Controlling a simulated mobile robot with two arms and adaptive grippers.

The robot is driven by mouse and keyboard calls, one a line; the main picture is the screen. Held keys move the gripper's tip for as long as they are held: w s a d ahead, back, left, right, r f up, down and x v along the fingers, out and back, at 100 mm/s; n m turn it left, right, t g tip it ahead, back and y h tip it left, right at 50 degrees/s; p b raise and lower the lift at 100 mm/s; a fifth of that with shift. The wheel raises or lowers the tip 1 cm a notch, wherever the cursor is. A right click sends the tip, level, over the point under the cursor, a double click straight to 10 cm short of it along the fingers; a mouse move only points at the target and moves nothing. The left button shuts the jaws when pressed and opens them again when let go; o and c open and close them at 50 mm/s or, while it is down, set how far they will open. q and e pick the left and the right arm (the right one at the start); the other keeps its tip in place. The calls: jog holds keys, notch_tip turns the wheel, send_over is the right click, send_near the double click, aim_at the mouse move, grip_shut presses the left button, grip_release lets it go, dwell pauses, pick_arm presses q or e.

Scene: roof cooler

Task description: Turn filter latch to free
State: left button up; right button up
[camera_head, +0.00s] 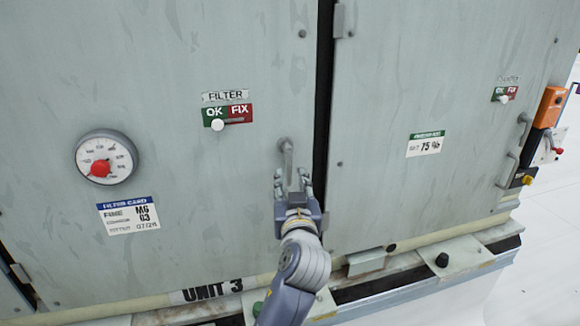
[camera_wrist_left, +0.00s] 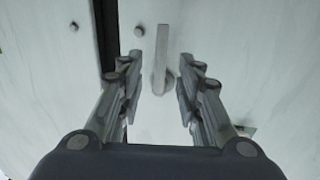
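The filter latch (camera_head: 287,158) is a grey lever on the left cabinet door, near the dark gap between the doors. It hangs down from its pivot, roughly vertical. In the left wrist view the latch lever (camera_wrist_left: 161,60) stands between the two fingers. My left gripper (camera_head: 293,183) is at the lever's lower end, coming from below. In the wrist view the left gripper (camera_wrist_left: 160,90) is open, with a gap to the lever on both sides. Contact is not visible. My right gripper is in neither view.
On the left door are a FILTER slider plate (camera_head: 228,115) with its white knob under OK, a round gauge (camera_head: 106,157) and a filter card (camera_head: 129,215). An orange box (camera_head: 549,107) sits at the far right. A ledge and pipe (camera_head: 150,303) run below the doors.

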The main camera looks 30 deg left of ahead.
aim_at(289, 171)
pick_arm(q)
jog(key=p+x, duration=0.1)
jog(key=x, duration=0.3)
jog(key=shift+a+r, duration=0.15)
jog(key=shift+a, duration=0.05)
jog(key=shift+w+a, duration=0.25)
jog(key=shift+w, duration=0.15)
grip_shut()
